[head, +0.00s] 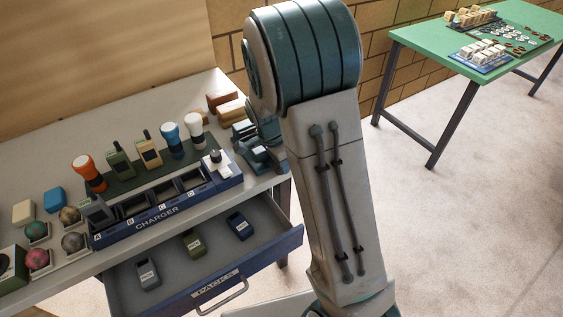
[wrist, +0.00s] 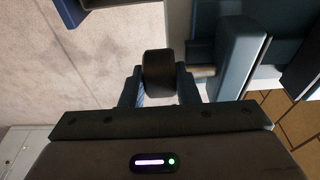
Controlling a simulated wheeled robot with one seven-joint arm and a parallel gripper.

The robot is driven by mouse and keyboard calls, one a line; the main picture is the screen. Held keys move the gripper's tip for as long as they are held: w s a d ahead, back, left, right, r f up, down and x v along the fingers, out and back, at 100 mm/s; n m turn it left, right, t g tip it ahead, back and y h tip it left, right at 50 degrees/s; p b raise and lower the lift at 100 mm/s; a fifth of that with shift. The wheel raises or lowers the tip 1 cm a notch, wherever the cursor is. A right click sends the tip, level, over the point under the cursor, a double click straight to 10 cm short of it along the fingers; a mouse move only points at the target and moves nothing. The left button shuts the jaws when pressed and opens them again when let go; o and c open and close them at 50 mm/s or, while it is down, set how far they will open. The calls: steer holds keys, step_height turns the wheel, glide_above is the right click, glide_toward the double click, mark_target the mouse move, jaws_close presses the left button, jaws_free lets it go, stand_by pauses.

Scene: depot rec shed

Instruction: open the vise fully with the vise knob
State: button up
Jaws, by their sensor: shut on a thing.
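The vise (head: 258,155) is a blue-grey block at the right end of the bench, partly covered by my arm in the head view. In the wrist view, a blue-grey part of the vise (wrist: 238,50) stands at the upper right. The vise knob (wrist: 158,72) is a dark cylinder on a short metal shaft that runs right to the vise. My gripper (wrist: 158,88) is shut on the knob, one finger at each side of it in the picture. The head view does not show the fingers clearly. How wide the vise jaws stand apart I cannot tell.
A blue drawer (head: 215,282) stands open below the bench (head: 63,256), with several packs inside. A charger rack (head: 160,222) and several torches and radios stand left of the vise. Brown blocks (head: 228,110) lie behind it. A green table (head: 425,42) stands far right, with clear floor between.

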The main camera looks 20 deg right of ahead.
steer(key=shift+h, duration=0.4)
steer(key=o, duration=1)
steer(key=shift+a, duration=0.1)
steer(key=shift+r, duration=0.1)
steer(key=b+v, duration=0.1)
steer(key=v, duration=1.2)
steer(key=shift+s+r, duration=0.1)
steer(key=shift+r, duration=0.25)
